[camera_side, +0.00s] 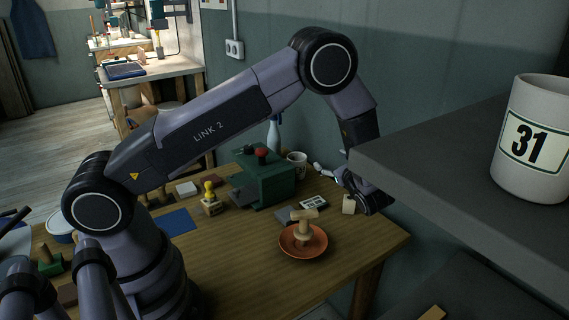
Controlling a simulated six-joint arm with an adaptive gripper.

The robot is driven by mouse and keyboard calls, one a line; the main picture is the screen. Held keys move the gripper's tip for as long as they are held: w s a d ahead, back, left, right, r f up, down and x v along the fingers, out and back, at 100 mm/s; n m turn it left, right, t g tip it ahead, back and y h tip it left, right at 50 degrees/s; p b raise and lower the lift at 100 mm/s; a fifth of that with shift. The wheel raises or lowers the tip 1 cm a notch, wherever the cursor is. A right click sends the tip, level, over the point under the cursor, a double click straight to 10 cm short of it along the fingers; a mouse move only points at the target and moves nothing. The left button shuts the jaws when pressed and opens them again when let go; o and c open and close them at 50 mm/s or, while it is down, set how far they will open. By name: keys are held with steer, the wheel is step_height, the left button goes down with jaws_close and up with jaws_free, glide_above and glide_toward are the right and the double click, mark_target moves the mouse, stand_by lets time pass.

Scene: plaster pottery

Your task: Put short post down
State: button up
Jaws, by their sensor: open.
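My gripper (368,196) is low over the right end of the wooden table, open, partly hidden by the grey shelf in front. A small pale block (348,204) is just left of its fingers; I cannot tell whether they touch. An orange dish (312,252) lies on the table left of and nearer than my gripper. A pale wooden piece with an upright stem and a crosspiece on top (304,216) stands in the dish, apart from my gripper. I cannot tell for sure which of these pale pieces is the short post.
A green box-like device (268,185), a white mug (297,163) and a yellow-handled stamp (210,200) stand behind and left of the dish. A grey shelf (455,165) with a mug marked 31 (532,140) fills the near right. The table front is clear.

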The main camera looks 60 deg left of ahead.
steer(key=s+a+r+n+g+h, duration=0.2)
steer(key=s+r+n+g+h, duration=0.1)
steer(key=s+r+n, duration=0.3)
steer(key=s+a+r+n+g+h, duration=0.2)
steer(key=s+r+n+h, duration=0.1)
steer(key=s+r, duration=0.55)
steer(key=s+d+r+n+t+h, duration=0.3)
steer(key=s+d+n+h, duration=0.1)
steer(key=s, duration=0.5)
steer(key=s+d+r+n+t+h, duration=0.2)
steer(key=s+d+r+n+h, duration=0.1)
steer(key=s, duration=0.6)
steer(key=shift+d+r+n+t+h, duration=0.45)
steer(key=shift+n+h, duration=0.35)
steer(key=shift+h, duration=0.4)
